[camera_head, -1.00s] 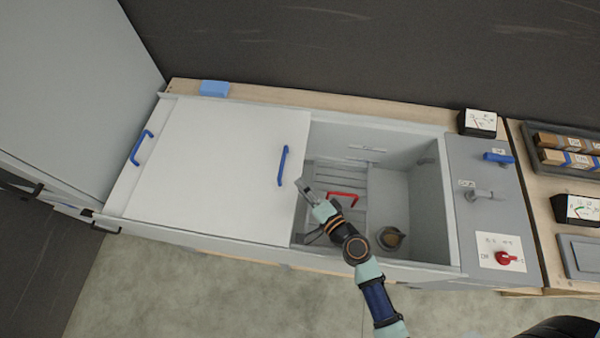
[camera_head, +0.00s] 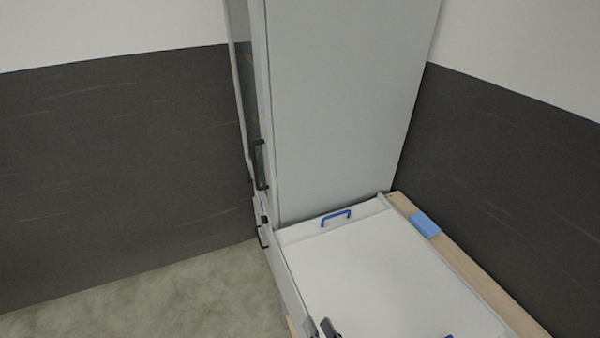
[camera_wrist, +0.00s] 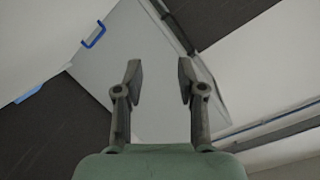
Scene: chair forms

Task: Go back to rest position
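In the head view the fingertips (camera_head: 320,328) just show at the bottom edge, over the near side of the white cover (camera_head: 385,275). The rest of my arm is out of the head view. I cannot tell how high my gripper is above the cover.
A tall grey cabinet (camera_head: 345,100) with black handles (camera_head: 260,165) stands at the far end of the cover. A blue handle (camera_head: 336,217) is on the cover's end. A blue block (camera_head: 425,225) lies on the wooden ledge (camera_head: 465,268). Open floor (camera_head: 160,290) is at left.

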